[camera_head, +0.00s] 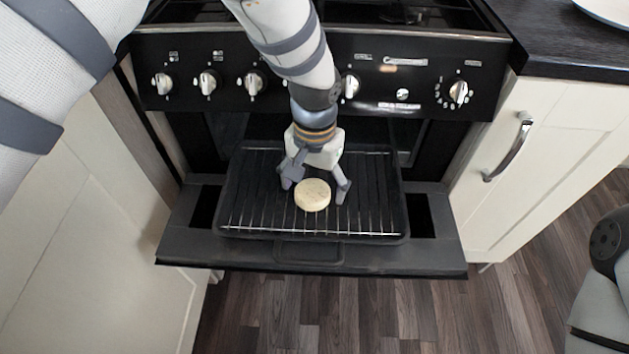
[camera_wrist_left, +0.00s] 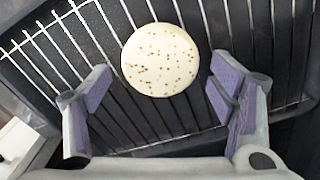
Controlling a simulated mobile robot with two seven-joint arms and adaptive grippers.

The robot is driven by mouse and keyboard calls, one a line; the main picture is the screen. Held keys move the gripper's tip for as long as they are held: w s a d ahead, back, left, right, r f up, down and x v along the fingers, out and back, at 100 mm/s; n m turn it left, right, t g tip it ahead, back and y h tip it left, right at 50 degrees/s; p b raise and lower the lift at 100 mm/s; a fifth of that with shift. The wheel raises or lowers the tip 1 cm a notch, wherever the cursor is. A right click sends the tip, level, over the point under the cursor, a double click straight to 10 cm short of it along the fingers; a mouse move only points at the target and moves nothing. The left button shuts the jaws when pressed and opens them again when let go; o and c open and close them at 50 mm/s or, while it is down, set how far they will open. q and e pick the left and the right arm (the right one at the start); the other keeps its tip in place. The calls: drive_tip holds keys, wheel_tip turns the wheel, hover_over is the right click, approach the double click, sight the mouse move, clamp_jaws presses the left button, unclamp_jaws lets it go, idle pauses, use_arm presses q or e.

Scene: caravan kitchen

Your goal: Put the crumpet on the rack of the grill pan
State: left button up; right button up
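The crumpet (camera_head: 313,195) is a round, pale disc with small holes in its top. It lies flat on the wire rack (camera_head: 262,215) of the black grill pan (camera_head: 398,200), near the middle toward the front. In the left wrist view the crumpet (camera_wrist_left: 160,60) sits beyond and between the fingertips, apart from both. My left gripper (camera_head: 317,190) is open above the rack, its fingers spread on either side of the crumpet; in the left wrist view its purple pads (camera_wrist_left: 158,105) hold nothing. My right gripper is not in view.
The grill pan rests on the lowered black oven door (camera_head: 440,240). The control panel with knobs (camera_head: 208,82) is above and behind it. Cream cupboards flank the cooker; the right one has a metal handle (camera_head: 510,147). Wooden floor (camera_head: 340,315) shows in front.

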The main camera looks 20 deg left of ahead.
sight(315, 188)
use_arm(q)
wheel_tip(315, 188, up, 12)
drive_tip(key=p, duration=0.1)
drive_tip(key=shift+p, duration=0.35)
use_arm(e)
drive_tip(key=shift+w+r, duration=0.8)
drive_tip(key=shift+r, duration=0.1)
